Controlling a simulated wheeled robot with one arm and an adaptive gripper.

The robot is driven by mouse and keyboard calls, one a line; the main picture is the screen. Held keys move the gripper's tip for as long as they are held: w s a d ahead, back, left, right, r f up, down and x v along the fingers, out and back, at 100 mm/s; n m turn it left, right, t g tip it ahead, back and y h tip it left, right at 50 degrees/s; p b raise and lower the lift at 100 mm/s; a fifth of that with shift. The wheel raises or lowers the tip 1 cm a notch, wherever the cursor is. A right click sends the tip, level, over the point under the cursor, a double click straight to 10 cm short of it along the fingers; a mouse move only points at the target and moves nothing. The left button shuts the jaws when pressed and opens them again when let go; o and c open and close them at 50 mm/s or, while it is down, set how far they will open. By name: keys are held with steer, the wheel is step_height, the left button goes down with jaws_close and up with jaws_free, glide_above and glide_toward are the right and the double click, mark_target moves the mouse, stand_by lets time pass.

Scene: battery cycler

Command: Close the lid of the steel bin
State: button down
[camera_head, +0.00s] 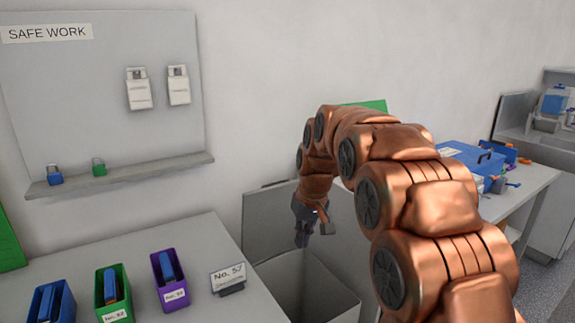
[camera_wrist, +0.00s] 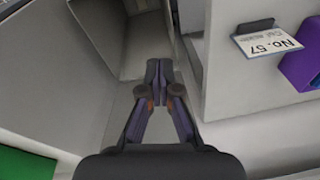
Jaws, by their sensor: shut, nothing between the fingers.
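The steel bin (camera_head: 312,292) is a grey open-topped box beside the right end of the bench in the head view. Its lid (camera_head: 268,222) stands raised as a flat grey panel at the back, against the wall side. My gripper (camera_head: 303,243) points down in front of the lid and over the bin's opening; my arm hides part of the lid and the bin's right side. In the wrist view the gripper (camera_wrist: 158,66) is shut and empty, with grey panels around it. I cannot tell whether its fingers touch the lid.
The left bench (camera_head: 130,245) holds blue, green and purple (camera_head: 170,282) holders and a "No. 57" sign (camera_head: 229,277) close to the bin. A shelf (camera_head: 125,176) with padlocks is on the wall. A right bench holds a blue toolbox (camera_head: 470,158).

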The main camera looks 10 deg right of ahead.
steer(key=w+d+r+n+t+p, duration=0.15)
steer(key=w+r+p, duration=0.5)
steer(key=w, duration=0.65)
steer(key=w+d+r+n+t+p, duration=0.1)
steer(key=w+d+r+t+p, duration=0.15)
steer(key=w+r+p, duration=0.75)
steer(key=shift+y, duration=0.4)
steer(key=shift+w+r+b+x, duration=0.2)
steer(key=shift+w+x, duration=0.1)
steer(key=shift+x, duration=2.15)
steer(key=shift+w+r+b+x, duration=0.1)
steer(key=shift+w+b+x, duration=0.15)
steer(key=shift+x, duration=2.25)
steer(key=shift+w+r+b+x, duration=0.2)
steer(key=shift+w+x, duration=0.1)
steer(key=shift+x, duration=2.15)
steer(key=shift+s+d+f+b, duration=0.1)
steer(key=shift+f+b, duration=0.15)
steer(key=shift+b, duration=0.3)
steer(key=s+b, duration=0.2)
steer(key=b, duration=0.1)
steer(key=s+d+b, duration=0.1)
steer(key=b, duration=0.1)
steer(key=shift+f, duration=0.35)
steer(key=shift+s+d+r+b, duration=0.1)
steer(key=shift+s+r+b, duration=0.05)
steer(key=shift+s+b, duration=0.2)
